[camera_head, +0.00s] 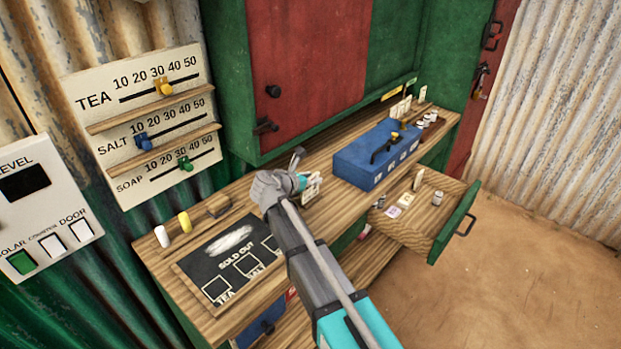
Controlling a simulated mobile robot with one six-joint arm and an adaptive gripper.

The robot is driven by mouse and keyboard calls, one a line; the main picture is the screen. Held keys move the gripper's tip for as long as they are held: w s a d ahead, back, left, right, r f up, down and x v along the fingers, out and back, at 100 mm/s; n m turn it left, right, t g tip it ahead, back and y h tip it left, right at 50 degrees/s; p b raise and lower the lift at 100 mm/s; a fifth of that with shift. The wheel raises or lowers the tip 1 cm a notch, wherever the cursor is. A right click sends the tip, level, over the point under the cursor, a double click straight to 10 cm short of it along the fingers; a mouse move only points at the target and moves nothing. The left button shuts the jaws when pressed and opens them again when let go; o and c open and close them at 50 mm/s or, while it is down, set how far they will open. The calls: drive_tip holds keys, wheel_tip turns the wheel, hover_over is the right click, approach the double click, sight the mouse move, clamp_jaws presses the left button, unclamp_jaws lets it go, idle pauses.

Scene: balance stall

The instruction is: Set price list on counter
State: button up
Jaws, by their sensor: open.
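The price list, a cream board (190,113) with TEA, SALT and SOAP rows numbered 10 to 50, is on the corrugated wall at upper left. Its yellow tea slider (164,87) sits near 30. The blue salt slider (144,142) is near 10. The green soap slider (186,164) is near 30. The wooden counter (340,203) runs below and to the right. My gripper (301,170) is open above the counter, right of the board and well apart from it. Small white cards (313,185) show just beyond the gripper, partly hidden; I cannot tell whether it touches them.
A SOLD OUT chalkboard (207,287) lies on the near counter, with white (162,236) and yellow (184,221) chalk-like pieces behind it. A blue box (362,161) stands farther along. An open drawer (447,190) juts out at right. Cabinet doors (310,60) rise behind.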

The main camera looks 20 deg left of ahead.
drive_tip(key=shift+r, duration=0.1)
drive_tip(key=shift+s+r+p, duration=0.15)
drive_tip(key=shift+p, duration=0.15)
drive_tip(key=p+v, duration=0.4)
drive_tip(key=v, duration=0.7)
drive_tip(key=shift+s+a, duration=0.2)
idle(0.4)
drive_tip(key=shift+d, duration=0.1)
